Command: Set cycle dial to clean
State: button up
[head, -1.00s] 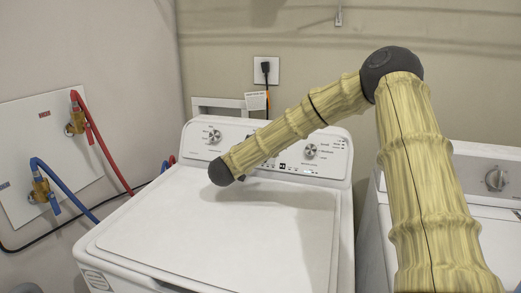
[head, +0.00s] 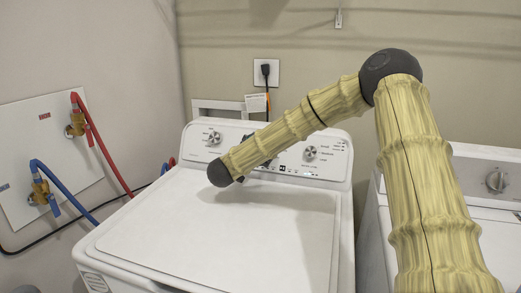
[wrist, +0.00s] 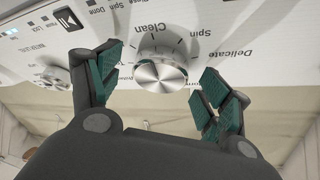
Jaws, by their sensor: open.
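The cycle dial (wrist: 160,68) is a round silver knob on the white washer panel, with printed cycle names around it. The word "Clean" (wrist: 148,26) is printed just above it in the wrist view. My gripper (wrist: 157,70) is open, with one green-padded finger on each side of the knob. I cannot tell whether either finger touches it. The dial's pointer is too unclear to read.
A second knob (head: 310,153) for water level sits at the right of the panel. The washer lid (head: 270,225) is shut and clear. Another machine (head: 485,210) stands to the right. Red and blue hoses (head: 95,140) run along the left wall.

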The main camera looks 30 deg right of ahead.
jog(key=shift+a, duration=0.1)
jog(key=v, duration=1.1)
jog(key=shift+s+a, duration=0.3)
jog(key=shift+r, duration=0.1)
